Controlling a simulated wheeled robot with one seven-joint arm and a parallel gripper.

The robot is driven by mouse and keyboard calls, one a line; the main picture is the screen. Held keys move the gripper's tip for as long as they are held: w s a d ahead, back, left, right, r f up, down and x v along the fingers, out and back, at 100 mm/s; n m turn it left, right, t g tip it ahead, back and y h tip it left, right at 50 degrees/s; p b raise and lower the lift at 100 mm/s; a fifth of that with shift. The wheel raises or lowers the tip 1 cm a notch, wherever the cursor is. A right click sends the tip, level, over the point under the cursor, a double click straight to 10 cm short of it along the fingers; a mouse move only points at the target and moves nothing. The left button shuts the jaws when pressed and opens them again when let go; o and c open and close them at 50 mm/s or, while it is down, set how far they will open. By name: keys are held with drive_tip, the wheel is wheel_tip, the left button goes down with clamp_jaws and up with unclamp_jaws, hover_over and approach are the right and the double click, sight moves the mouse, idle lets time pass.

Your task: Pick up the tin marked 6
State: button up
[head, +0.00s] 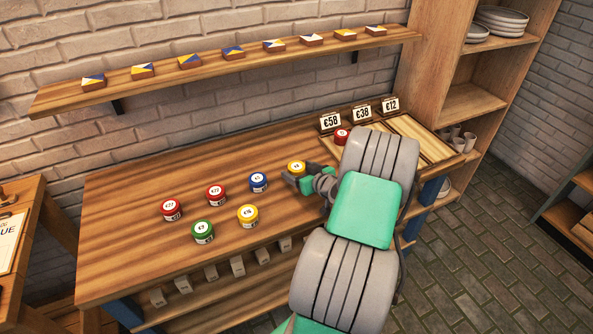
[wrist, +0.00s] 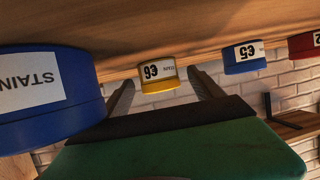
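A yellow tin (head: 296,167) stands on the bench beside my gripper (head: 300,179). In the wrist view this yellow tin (wrist: 158,71) appears upside down between the fingertips of my gripper (wrist: 162,90). Its label is inverted and its single digit could be a 6 or a 9. My gripper is open, with bare space visible on both sides of the tin. I cannot tell whether the tin is between the fingertips or just beyond them. Another yellow tin (head: 247,215) stands farther left, apart from my gripper.
A blue tin (head: 258,182), two red tins (head: 216,195) and a green tin (head: 202,231) stand left on the bench. A large blue tin (wrist: 45,95) is close in the wrist view. Price signs (head: 362,114) and a red tin (head: 341,136) stand at the right by a wooden tray (head: 425,137).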

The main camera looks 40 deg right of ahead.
drive_tip(key=c, duration=1.5)
drive_tip(key=shift+o, duration=0.2)
drive_tip(key=shift+r, duration=0.1)
